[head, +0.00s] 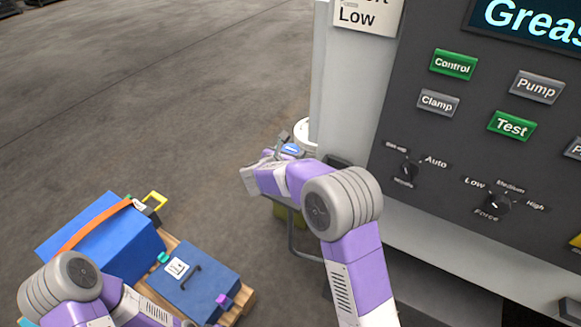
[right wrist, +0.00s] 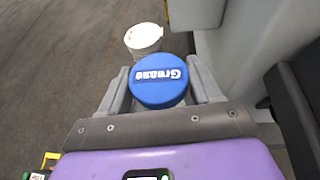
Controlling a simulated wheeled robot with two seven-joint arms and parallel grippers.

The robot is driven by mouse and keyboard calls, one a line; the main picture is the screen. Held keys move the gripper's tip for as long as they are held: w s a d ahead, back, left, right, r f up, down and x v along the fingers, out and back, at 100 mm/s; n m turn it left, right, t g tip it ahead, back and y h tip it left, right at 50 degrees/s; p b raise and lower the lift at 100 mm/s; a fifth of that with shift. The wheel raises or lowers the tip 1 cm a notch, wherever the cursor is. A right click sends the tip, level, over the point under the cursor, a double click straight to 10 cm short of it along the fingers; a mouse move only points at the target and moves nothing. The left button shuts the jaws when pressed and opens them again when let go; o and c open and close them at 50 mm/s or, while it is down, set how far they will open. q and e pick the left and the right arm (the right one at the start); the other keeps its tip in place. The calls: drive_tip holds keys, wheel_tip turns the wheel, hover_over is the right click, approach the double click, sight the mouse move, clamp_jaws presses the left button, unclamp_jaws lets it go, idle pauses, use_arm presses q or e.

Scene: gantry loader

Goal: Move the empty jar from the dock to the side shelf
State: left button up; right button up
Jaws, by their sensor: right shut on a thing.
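A jar with a blue lid marked "Grease" (right wrist: 159,83) sits between the grey fingers of my right gripper (right wrist: 158,70), which is shut on it. In the head view the blue lid (head: 291,149) shows small at the end of my right arm, by my right gripper (head: 285,142). A white round container (right wrist: 143,38) stands just beyond the held jar in the right wrist view, and part of it shows in the head view (head: 303,128). I cannot tell which of the two is empty. My left gripper is outside the picture; only my left arm shows.
The grey machine panel (head: 420,130) with buttons and knobs rises close to the right of my right arm. A blue bag (head: 100,240) and a blue case (head: 197,278) lie on a wooden pallet (head: 238,303) at lower left. Bare floor (head: 170,90) spreads at upper left.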

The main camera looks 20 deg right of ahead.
wheel_tip(320, 180, down, 4)
drive_tip(key=shift+f+b, duration=0.2)
drive_tip(key=shift+b, duration=0.25)
drive_tip(key=shift+f+b, duration=0.25)
drive_tip(key=shift+b, duration=0.1)
drive_tip(key=o, duration=1.1)
drive_tip(key=shift+r, duration=0.1)
drive_tip(key=shift+r, duration=0.1)
drive_tip(key=shift+r+p, duration=0.15)
drive_tip(key=shift+p, duration=0.3)
drive_tip(key=p+v, duration=0.1)
drive_tip(key=v, duration=1.1)
